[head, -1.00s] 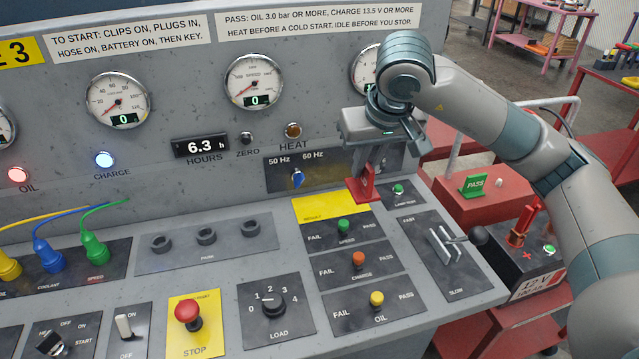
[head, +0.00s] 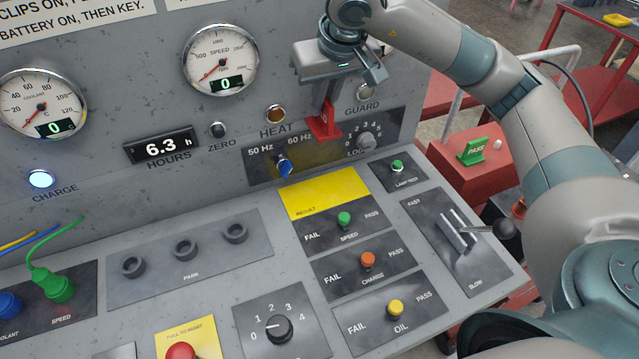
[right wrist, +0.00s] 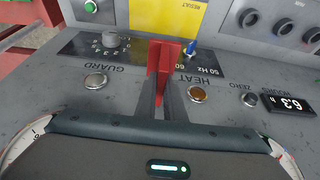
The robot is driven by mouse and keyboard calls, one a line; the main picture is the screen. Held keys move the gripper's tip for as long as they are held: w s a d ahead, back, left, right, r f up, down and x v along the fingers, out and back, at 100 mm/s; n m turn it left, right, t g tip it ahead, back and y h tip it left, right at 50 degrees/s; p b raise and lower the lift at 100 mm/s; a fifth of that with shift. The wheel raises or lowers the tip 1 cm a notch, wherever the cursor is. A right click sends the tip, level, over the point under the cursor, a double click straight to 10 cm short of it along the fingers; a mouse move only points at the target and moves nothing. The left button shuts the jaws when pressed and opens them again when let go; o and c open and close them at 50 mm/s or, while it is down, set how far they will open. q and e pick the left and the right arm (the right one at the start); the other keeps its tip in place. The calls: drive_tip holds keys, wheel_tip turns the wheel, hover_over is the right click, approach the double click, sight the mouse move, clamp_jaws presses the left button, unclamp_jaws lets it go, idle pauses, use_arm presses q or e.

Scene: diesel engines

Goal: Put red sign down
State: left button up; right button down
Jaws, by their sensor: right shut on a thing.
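The red sign (head: 323,124) is held in my right gripper (head: 328,100), which is shut on its upright part. The sign hangs in the air in front of the dark 50/60 Hz and guard lock plate, above and behind the yellow RESULT patch (head: 325,194). The patch is bare. In the right wrist view the red sign (right wrist: 163,62) sits between the gripper's fingers (right wrist: 162,97), with the yellow patch (right wrist: 168,14) beyond it. A green PASS sign (head: 471,151) stands on a red box at the right. My left gripper is not in view.
Below the patch are the SPEED (head: 344,219), CHARGE (head: 367,260) and OIL (head: 394,308) switches. The blue selector knob (head: 284,166) is close to the sign's left. A lever (head: 503,229) sticks out at the right. My right arm crosses the right side.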

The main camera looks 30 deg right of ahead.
drive_tip(key=shift+s, duration=0.15)
wheel_tip(320, 180, down, 14)
drive_tip(key=p, duration=0.4)
idle(0.3)
drive_tip(key=shift+f+p, duration=0.5)
drive_tip(key=shift+f, duration=1.5)
